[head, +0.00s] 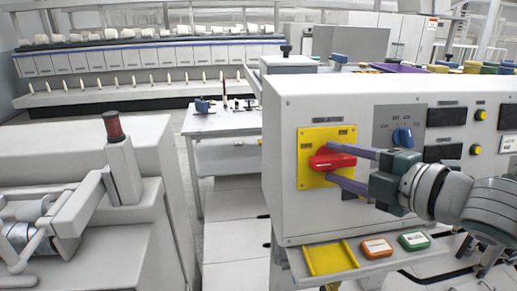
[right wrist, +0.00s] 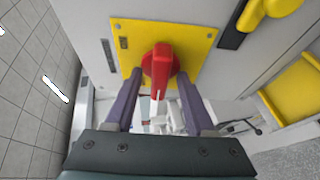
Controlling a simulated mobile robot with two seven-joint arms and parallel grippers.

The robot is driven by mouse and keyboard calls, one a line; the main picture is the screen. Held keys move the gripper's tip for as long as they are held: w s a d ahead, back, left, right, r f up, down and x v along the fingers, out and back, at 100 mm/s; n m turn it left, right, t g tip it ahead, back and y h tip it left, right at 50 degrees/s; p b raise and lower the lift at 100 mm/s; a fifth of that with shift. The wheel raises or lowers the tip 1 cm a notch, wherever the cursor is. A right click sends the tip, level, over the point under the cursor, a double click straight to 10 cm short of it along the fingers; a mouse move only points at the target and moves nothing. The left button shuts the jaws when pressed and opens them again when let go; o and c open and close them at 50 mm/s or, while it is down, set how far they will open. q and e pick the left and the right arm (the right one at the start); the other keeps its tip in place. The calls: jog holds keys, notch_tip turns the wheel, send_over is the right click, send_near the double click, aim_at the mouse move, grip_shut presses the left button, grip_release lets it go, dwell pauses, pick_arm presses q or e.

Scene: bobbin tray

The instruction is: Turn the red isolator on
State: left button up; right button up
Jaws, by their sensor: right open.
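The red isolator (head: 333,161) is a rotary handle on a yellow plate (head: 311,143) on the front of a white cabinet. In the head view its handle lies roughly horizontal. My right gripper (head: 325,163) is open at the plate, one purple finger above the handle and one below. In the right wrist view, the red handle (right wrist: 160,66) stands between the two fingertips (right wrist: 161,84) with a small gap visible on each side. The yellow plate (right wrist: 200,35) is behind it. My left gripper is not in view.
A blue rotary knob (head: 402,137) sits on a grey panel right of the isolator, near dark displays and yellow buttons (head: 481,115). A bobbin machine stands at the back left.

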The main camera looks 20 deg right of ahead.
jog(key=shift+c, duration=0.2)
grip_shut()
dwell(0.4)
